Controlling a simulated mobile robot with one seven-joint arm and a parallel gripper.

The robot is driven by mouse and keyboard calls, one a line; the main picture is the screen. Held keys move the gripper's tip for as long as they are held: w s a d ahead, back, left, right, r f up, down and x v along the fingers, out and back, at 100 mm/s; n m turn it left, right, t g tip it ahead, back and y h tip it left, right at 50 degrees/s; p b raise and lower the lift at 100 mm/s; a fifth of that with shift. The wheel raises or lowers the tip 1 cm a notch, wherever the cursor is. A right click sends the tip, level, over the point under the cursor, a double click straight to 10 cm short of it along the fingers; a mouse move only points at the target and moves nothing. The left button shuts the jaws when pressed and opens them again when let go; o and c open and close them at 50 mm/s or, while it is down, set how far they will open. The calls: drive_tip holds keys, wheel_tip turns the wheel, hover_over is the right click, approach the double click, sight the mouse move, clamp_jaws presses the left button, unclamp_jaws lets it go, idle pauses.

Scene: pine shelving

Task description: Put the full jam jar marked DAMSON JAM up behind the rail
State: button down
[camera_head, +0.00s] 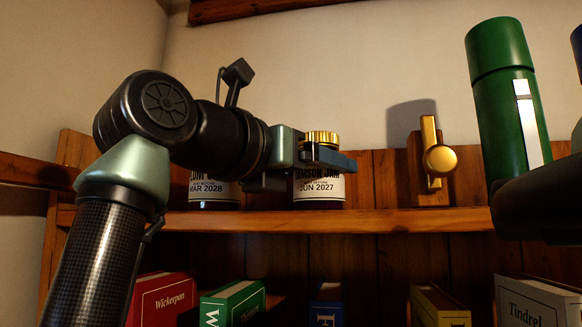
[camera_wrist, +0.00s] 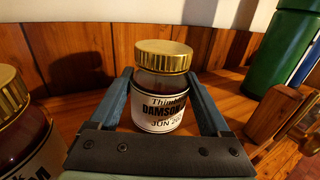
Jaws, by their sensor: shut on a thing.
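The DAMSON JAM jar (camera_head: 318,188) has a gold lid, dark contents and a white label dated JUN 2027. It is upright at the upper shelf, and its label faces the wrist camera (camera_wrist: 162,112). My gripper (camera_head: 332,158) is shut on it, with one blue finger on each side in the wrist view (camera_wrist: 160,82). Whether its base touches the board is hard to tell. No rail is clearly identifiable; a wooden block with a brass bar and knob (camera_head: 437,160) stands to the right on the shelf.
Another jar (camera_head: 213,193), dated MAR 2028, stands left of the damson jar, partly behind my arm; it is close in the wrist view (camera_wrist: 25,140). A green flask (camera_head: 505,100) is at the right. Several books (camera_head: 233,303) stand below the shelf board (camera_head: 400,220).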

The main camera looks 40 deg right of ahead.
drive_tip(key=shift+a+f, duration=0.1)
drive_tip(key=shift+c, duration=0.6)
unclamp_jaws()
drive_tip(key=shift+o, duration=0.6)
drive_tip(key=shift+a, duration=0.25)
drive_tip(key=b+v, duration=0.6)
drive_tip(key=v, duration=0.5)
drive_tip(key=shift+s+a+r, duration=0.2)
drive_tip(key=shift+s, duration=0.1)
